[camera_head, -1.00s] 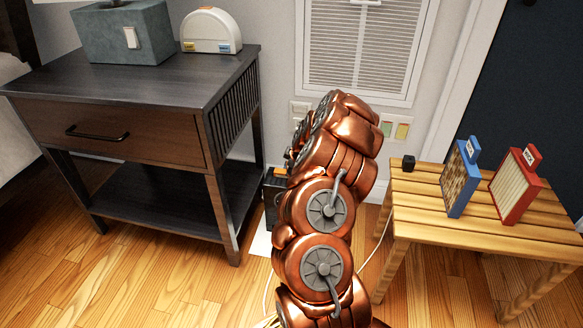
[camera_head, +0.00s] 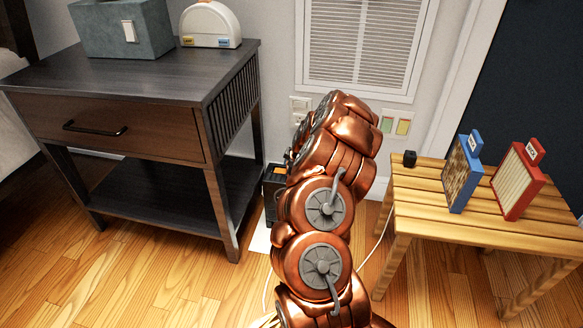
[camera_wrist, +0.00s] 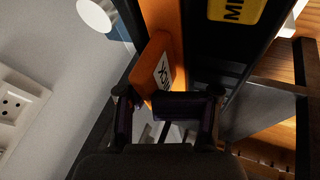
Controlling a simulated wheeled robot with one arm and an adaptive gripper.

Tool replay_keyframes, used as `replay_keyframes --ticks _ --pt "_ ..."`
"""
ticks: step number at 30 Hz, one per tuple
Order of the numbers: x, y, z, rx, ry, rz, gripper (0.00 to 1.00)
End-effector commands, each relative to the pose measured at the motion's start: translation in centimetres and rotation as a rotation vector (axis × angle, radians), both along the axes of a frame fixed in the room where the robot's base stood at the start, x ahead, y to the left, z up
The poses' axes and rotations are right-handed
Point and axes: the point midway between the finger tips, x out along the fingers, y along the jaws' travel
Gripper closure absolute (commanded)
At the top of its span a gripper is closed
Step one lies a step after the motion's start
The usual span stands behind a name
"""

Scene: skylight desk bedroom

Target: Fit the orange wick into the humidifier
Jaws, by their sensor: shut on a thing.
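The orange wick (camera_wrist: 170,45), with a white label, stands between the fingers of my gripper (camera_wrist: 168,106) in the wrist view. My gripper is shut on its near end. The wick lies right beside the dark body of the humidifier (camera_wrist: 212,52), which carries a yellow label. I cannot tell how far the wick sits inside it. In the head view the dark humidifier (camera_head: 269,207) stands on the floor by the nightstand, partly hidden behind my arm, with a bit of orange at its top. My gripper is hidden there.
The dark nightstand (camera_head: 150,90) stands close on the left. A wooden slatted bench (camera_head: 430,190) with a blue-framed and a red-framed filter stands on the right. Wall sockets (camera_wrist: 15,105) are close on the left in the wrist view. A pale cable runs along the floor.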

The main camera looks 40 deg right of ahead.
Motion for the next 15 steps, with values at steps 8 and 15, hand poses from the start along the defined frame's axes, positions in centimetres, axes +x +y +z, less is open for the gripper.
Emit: replay_keyframes --ticks 8,15 --pt "0.02 -0.03 -0.11 -0.001 -0.001 0.000 0.55" --pt "0.00 0.00 -0.14 0.000 0.000 0.000 0.30"
